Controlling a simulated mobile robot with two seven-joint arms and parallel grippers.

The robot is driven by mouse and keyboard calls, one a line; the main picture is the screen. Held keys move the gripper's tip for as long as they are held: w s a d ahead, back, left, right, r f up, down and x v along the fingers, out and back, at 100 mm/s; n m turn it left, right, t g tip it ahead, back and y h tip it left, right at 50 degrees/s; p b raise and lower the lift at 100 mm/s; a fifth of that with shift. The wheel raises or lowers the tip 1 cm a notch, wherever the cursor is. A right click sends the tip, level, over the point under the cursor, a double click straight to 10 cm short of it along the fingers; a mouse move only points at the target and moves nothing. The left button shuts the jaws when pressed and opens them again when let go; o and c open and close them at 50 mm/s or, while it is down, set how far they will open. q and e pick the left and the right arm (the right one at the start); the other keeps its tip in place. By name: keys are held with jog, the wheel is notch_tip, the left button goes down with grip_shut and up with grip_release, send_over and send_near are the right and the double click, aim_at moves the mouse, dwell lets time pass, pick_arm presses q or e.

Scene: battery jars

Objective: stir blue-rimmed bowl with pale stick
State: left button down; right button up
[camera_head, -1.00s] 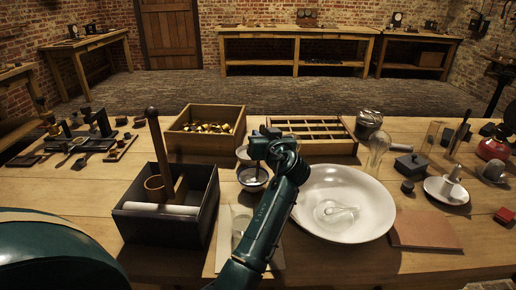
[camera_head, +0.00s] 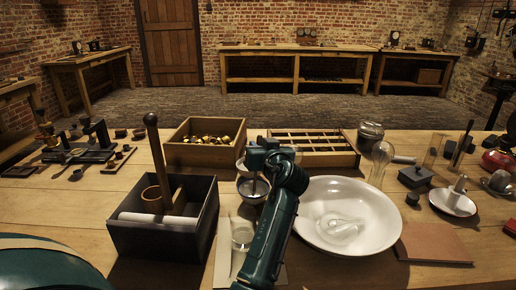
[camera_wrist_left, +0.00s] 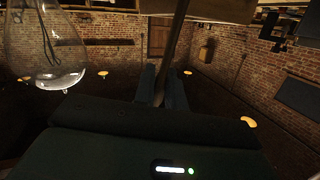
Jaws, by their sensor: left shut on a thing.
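My left gripper (camera_head: 258,160) is shut on a thin upright stick (camera_head: 254,184), just above a small bowl. The stick's lower end goes down into the bowl (camera_head: 249,199); whether it touches the bottom is hidden. The bowl has a dark inside and a lighter rim; its blue is hard to make out. In the left wrist view the stick (camera_wrist_left: 174,50) stands between my fingers and looks brownish in the dim light. A second small bowl (camera_head: 241,168) stands just behind, partly covered by my gripper. My right gripper is not in view.
A large white dish (camera_head: 375,235) lies right of my left arm. A dark box (camera_head: 150,238) with a tall handle stands left. Behind are a wooden box of brass bits (camera_head: 190,155) and a divided tray (camera_head: 335,160). A glass flask (camera_head: 381,160) stands back right.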

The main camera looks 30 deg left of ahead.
pick_arm(q)
jog(key=shift+w+r+p, duration=0.25)
jog(key=shift+r+p, duration=0.5)
jog(key=shift+r, duration=0.45)
jog(key=shift+w+r+p, duration=0.25)
jog(key=shift+r+p, duration=0.45)
jog(key=shift+r, duration=0.45)
jog(key=shift+r, duration=0.15)
